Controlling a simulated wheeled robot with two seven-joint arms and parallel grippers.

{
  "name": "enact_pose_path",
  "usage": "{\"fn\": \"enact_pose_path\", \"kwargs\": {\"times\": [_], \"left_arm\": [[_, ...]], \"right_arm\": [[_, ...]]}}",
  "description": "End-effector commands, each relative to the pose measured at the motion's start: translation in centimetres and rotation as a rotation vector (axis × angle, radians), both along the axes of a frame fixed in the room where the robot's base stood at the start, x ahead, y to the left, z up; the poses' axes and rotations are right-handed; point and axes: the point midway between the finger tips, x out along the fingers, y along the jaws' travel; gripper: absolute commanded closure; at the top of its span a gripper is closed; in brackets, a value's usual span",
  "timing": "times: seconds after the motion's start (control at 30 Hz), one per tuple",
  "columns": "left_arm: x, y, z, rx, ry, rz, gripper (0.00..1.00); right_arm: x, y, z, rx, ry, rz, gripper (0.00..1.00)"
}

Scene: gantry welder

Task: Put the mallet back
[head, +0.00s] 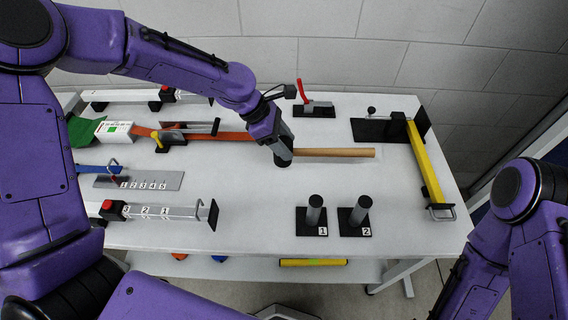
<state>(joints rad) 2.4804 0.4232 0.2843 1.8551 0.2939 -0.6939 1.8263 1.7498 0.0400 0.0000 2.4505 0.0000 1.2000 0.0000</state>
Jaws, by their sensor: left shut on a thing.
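The mallet's wooden handle (335,152) extends to the right from my left gripper (282,157), lying roughly level above or on the white table. My left gripper is shut on the mallet near the handle's left end. The dark shape at the fingers may be the mallet's head or the fingers themselves; I cannot tell. I cannot tell whether the handle touches the table. Part of my right arm shows at the lower right, but its gripper is out of view.
The white table (255,222) holds two black posts on plates, marked 1 (314,212) and 2 (358,212), in front. A red-handled clamp (315,108) stands behind. A yellow bar (428,165) lies at right. Numbered fixtures and an orange strip (225,136) fill the left.

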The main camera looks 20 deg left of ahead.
Motion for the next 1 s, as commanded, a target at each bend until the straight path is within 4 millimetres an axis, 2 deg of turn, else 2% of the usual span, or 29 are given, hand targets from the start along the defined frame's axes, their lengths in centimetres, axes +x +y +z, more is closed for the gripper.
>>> {"fn": "enact_pose_path", "kwargs": {"times": [0.3, 0.67, 0.7, 0.73, 0.77, 1.0], "left_arm": [[0.1, 0.0, -5.1, -0.001, -0.001, -0.001, 0.92], [0.1, 0.0, -5.8, 0.001, -0.003, -0.004, 0.92], [0.0, 0.0, -5.8, 0.001, -0.002, -0.004, 0.34], [0.0, 0.0, -5.8, 0.001, -0.002, -0.004, 0.24], [0.0, 0.0, -5.8, 0.001, -0.002, -0.004, 0.22], [0.0, 0.0, -5.8, 0.002, -0.003, -0.005, 0.22]], "right_arm": [[0.0, 0.0, 0.4, -0.001, -0.001, 0.000, 0.40], [0.0, 0.0, 0.4, -0.001, -0.001, 0.000, 0.40], [0.0, 0.0, 0.4, -0.001, -0.001, 0.000, 0.40], [0.0, 0.0, 0.4, -0.001, -0.001, 0.000, 0.40], [0.0, 0.0, 0.4, -0.001, -0.001, 0.000, 0.40], [0.0, 0.0, 0.4, -0.001, -0.001, 0.000, 0.40]]}}
